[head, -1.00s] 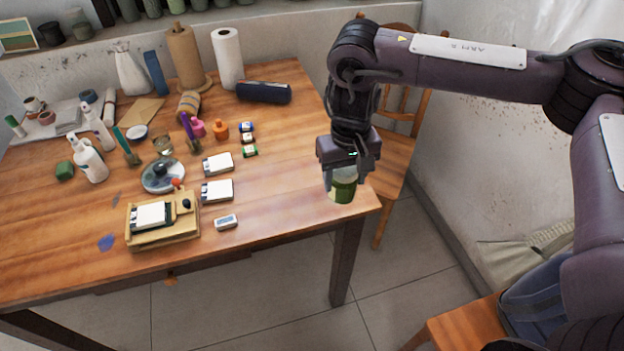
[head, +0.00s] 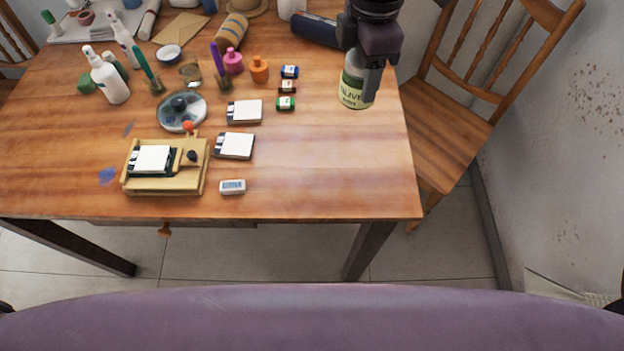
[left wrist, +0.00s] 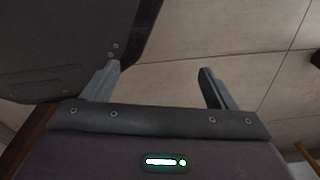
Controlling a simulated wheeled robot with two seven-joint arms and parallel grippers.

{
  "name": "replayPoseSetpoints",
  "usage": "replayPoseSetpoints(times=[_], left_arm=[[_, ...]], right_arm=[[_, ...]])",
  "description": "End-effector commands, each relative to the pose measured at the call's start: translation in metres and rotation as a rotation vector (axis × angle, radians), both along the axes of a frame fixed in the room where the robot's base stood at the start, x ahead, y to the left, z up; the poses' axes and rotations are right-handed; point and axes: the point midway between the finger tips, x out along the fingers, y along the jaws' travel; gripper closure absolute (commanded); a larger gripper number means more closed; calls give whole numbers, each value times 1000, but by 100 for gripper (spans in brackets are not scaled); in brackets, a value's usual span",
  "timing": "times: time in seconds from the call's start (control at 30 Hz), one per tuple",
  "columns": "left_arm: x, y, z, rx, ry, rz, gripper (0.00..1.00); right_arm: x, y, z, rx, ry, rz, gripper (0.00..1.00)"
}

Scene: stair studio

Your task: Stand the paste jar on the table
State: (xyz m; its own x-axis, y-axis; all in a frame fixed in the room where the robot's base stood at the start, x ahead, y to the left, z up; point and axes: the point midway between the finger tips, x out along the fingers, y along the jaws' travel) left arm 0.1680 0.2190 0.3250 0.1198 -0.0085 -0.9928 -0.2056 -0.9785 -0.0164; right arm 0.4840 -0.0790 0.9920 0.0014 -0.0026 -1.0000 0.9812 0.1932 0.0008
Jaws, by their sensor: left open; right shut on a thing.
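The paste jar (head: 356,90) is a glass jar with green contents and a pale green label, part of which reads "LIVE". It looks about upright over the right part of the wooden table (head: 330,175). I cannot tell whether its base touches the wood. My right gripper (head: 362,66) comes down from above and is shut on the jar, hiding its top and part of its right side. My left gripper (left wrist: 160,85) shows only in the left wrist view, with its two fingers apart and nothing between them, over floor tiles.
A dark blue roll (head: 312,30) lies behind the jar. Small bottles (head: 286,104) stand to its left. A wooden press (head: 165,185), white pads (head: 234,146) and an eraser (head: 232,187) are further left. A chair (head: 450,135) stands at the right. The table's front right is clear.

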Motion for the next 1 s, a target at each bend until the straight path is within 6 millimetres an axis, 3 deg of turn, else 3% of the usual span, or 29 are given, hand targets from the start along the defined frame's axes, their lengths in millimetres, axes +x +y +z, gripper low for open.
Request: replayPoseSetpoints(times=[0.3, 0.5, 0.63, 0.77, 0.87, 1.0], left_arm=[[31, -6, -12, -3, -17, 4, 20], [46, -9, -13, -5, -24, 5, 20], [53, -10, -12, -5, -28, 6, 20], [56, -11, -11, -5, -29, 7, 20], [62, -12, -10, -6, -33, 7, 20], [73, -14, -5, -7, -39, 9, 20]], right_arm=[[-27, 48, 20, -5, -2, 927, 78], [-47, 68, 29, -7, 1, 1428, 78], [-56, 76, 33, -7, 2, 1640, 78], [-60, 80, 33, -4, 3, 1747, 78], [-61, 80, 20, -4, 6, 1771, 78], [-62, 80, -15, -2, 9, 1774, 78]])
